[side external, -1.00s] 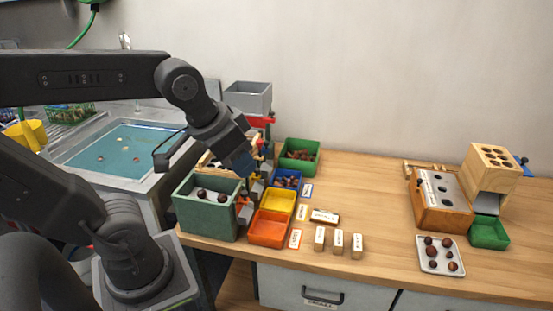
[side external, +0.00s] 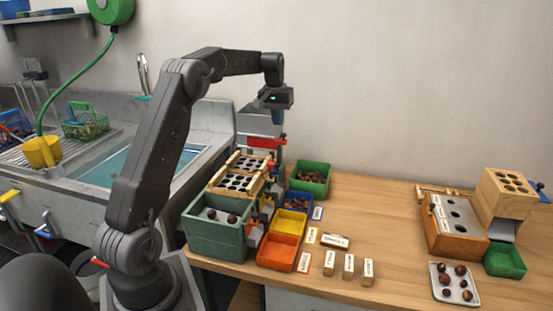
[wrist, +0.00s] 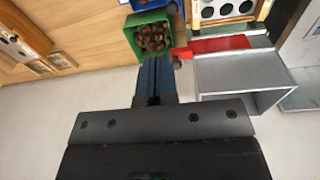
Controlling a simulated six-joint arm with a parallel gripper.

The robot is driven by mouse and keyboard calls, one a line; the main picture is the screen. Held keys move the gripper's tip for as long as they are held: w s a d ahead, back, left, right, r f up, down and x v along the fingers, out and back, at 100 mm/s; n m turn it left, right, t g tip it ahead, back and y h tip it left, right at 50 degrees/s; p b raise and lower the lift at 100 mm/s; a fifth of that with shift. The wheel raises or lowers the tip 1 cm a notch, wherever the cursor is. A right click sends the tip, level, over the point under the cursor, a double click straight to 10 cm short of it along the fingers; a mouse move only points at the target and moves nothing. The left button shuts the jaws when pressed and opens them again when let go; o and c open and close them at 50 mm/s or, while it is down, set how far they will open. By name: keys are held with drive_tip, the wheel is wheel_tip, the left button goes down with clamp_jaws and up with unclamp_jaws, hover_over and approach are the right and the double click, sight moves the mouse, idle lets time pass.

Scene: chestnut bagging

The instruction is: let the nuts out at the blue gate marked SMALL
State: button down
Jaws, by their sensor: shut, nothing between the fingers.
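In the side view my gripper (side external: 277,118) points down high at the back of the left sorter, beside its grey hopper. In the wrist view its blue fingers (wrist: 154,72) are shut and empty, near a red lever (wrist: 218,46). The wooden sorter (side external: 238,180) has trays with round holes. A blue bin (side external: 311,203) with dark nuts stands at its right side, with a blue-edged card (side external: 318,213) beside it. I cannot make out the blue gate clearly or read SMALL on it.
A green bin (side external: 325,180) of nuts stands behind the blue one. Yellow (side external: 277,226) and orange (side external: 267,254) bins are in front. A green-grey box (side external: 207,239) holds a few nuts. A second wooden device (side external: 465,242) and a nut tray (side external: 432,284) are right.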

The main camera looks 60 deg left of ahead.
drive_tip(key=a+f, duration=0.2)
drive_tip(key=a, duration=0.1)
approach(277, 164)
drive_tip(key=f, duration=0.5)
drive_tip(key=w+f, duration=0.1)
drive_tip(key=f, duration=0.1)
drive_tip(key=shift+a+f, duration=0.2)
drive_tip(key=shift+f, duration=0.05)
